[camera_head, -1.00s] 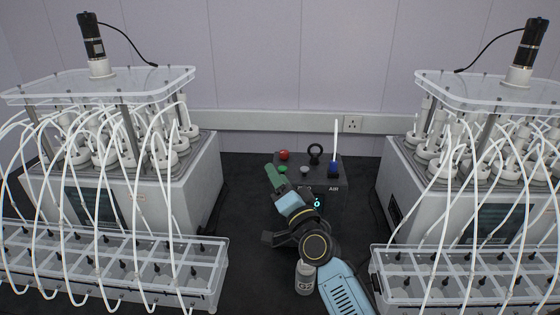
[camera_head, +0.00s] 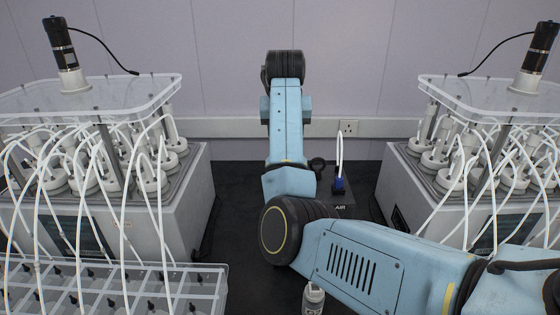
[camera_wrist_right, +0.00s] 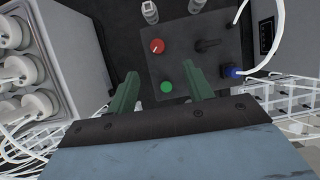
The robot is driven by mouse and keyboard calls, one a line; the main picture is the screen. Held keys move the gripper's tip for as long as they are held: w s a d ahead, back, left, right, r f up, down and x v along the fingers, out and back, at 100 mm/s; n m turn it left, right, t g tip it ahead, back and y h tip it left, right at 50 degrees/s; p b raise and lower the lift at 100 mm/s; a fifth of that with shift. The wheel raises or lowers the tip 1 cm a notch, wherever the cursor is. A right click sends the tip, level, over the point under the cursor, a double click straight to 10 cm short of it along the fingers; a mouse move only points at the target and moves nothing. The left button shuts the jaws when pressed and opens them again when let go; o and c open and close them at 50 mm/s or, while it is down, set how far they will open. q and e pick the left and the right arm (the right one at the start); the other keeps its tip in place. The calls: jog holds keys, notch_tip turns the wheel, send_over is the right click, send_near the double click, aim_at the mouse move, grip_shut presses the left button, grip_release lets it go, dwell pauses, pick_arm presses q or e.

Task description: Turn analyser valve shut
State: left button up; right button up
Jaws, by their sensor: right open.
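The dark analyser box (camera_wrist_right: 185,62) shows from above in the right wrist view. On its face are a red knob (camera_wrist_right: 157,46) with a pale pointer line, a green button (camera_wrist_right: 166,87), a black handle (camera_wrist_right: 208,45) and a blue fitting (camera_wrist_right: 230,72) with a white tube. I cannot tell for certain which one is the valve. My right gripper (camera_wrist_right: 163,73) is open and empty, its green fingers either side of the green button in the picture, below the red knob. In the head view my right arm hides most of the box; its blue fitting (camera_head: 338,187) shows. My left gripper is out of view.
Reactor units stand left (camera_head: 150,215) and right (camera_head: 400,180), with many loose white tubes. A clear rack (camera_head: 190,285) is at front left. A small bottle (camera_head: 312,298) stands at the front. A wall socket (camera_head: 348,128) is behind.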

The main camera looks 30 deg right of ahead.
jog(key=x, duration=0.4)
jog(key=p+x, duration=0.1)
jog(key=x, duration=0.3)
jog(key=a+p+x, duration=0.1)
jog(key=x, duration=0.4)
jog(key=shift+s+f, duration=0.1)
jog(key=shift+f, duration=0.1)
jog(key=c, duration=1)
